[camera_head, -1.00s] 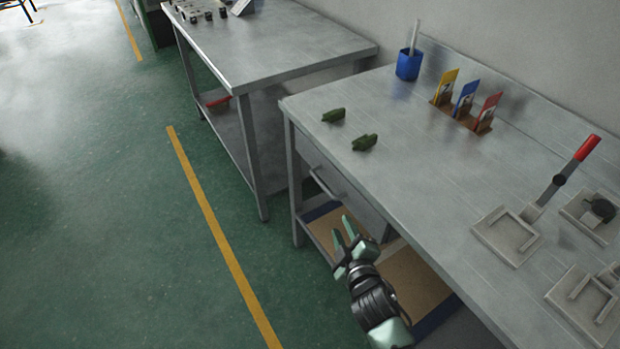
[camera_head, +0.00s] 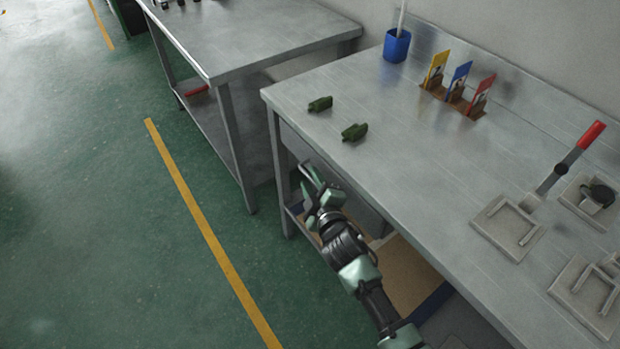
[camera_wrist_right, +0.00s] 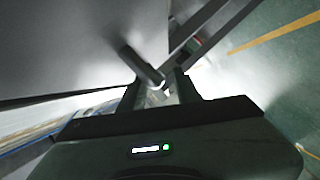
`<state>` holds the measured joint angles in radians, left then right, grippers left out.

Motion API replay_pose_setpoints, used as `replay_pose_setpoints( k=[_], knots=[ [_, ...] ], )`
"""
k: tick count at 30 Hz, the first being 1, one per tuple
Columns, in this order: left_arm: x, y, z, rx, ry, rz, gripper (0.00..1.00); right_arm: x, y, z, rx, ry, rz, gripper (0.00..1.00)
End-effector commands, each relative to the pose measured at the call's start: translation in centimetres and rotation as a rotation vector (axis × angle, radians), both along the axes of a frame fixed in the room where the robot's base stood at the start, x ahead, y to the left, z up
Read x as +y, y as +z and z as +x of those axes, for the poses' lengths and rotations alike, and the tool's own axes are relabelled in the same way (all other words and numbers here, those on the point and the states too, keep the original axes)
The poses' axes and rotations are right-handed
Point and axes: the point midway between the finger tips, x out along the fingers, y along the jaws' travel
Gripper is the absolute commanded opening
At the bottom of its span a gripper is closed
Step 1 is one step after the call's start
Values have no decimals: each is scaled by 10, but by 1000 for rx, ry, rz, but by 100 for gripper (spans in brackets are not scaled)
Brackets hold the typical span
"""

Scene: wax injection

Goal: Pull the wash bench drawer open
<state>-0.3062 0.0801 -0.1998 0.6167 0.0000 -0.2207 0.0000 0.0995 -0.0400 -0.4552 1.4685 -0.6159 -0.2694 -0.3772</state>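The wash bench (camera_head: 420,170) is the grey metal bench at the right in the head view. Its drawer (camera_head: 294,143) sits under the bench top near the left corner and looks closed. My right gripper (camera_head: 310,178) is in front of the drawer front at the handle, which it largely covers in the head view. In the right wrist view the dark bar handle (camera_wrist_right: 138,62) reaches in between the tips of my right gripper (camera_wrist_right: 160,88). The fingers stand apart; I cannot tell whether they touch the bar. My left gripper is not in view.
Two green pieces (camera_head: 338,118), a blue cup (camera_head: 397,46), colored cards (camera_head: 459,82) and clamp fixtures (camera_head: 508,228) are on the bench top. A lower shelf (camera_head: 410,275) is beneath. Another table (camera_head: 250,40) stands behind. Green floor at the left is clear.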

Motion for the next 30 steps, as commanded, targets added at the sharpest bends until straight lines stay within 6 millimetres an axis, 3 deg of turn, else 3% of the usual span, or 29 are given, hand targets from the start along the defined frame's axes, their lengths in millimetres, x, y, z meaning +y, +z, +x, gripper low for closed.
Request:
replay_pose_setpoints(
  k=[4, 13, 16, 17, 30],
  knots=[
    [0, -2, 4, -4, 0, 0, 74, 3, -3, 11, 1, -1, 1, 32],
    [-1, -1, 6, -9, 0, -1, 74, 4, -3, 13, 1, 0, 0, 32],
    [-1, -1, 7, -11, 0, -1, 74, 4, -3, 13, 1, 0, 0, 5],
    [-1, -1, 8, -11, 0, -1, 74, 4, -3, 13, 1, 0, 0, 0],
    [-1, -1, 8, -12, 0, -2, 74, 4, -4, 12, 2, 0, -1, 0]
  ],
)
